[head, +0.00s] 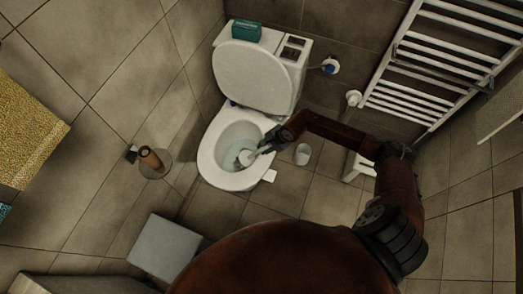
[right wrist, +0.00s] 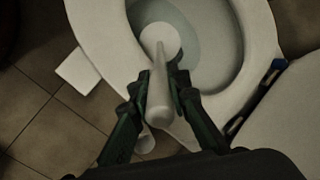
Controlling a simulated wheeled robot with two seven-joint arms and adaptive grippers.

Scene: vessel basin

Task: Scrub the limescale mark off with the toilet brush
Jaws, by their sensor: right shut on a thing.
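The toilet (head: 240,160) stands against the wall with its lid raised and its bowl open. My right gripper (head: 267,147) reaches over the bowl's right rim, shut on the toilet brush (head: 246,157). The brush's pale head is inside the bowl. In the right wrist view the brush handle (right wrist: 160,95) sits between the fingers of my right gripper (right wrist: 160,92), with its round white head (right wrist: 160,40) down in the bowl (right wrist: 190,15). I cannot make out the limescale mark; the brush head or the dim light may hide it. My left gripper is not in view.
A white cup-like holder (head: 303,153) stands on the floor right of the toilet, near a white card (head: 270,176). A brown roll on a stand (head: 151,159) is at left. A grey box (head: 165,250) stands in front. A towel radiator (head: 440,65) is at right.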

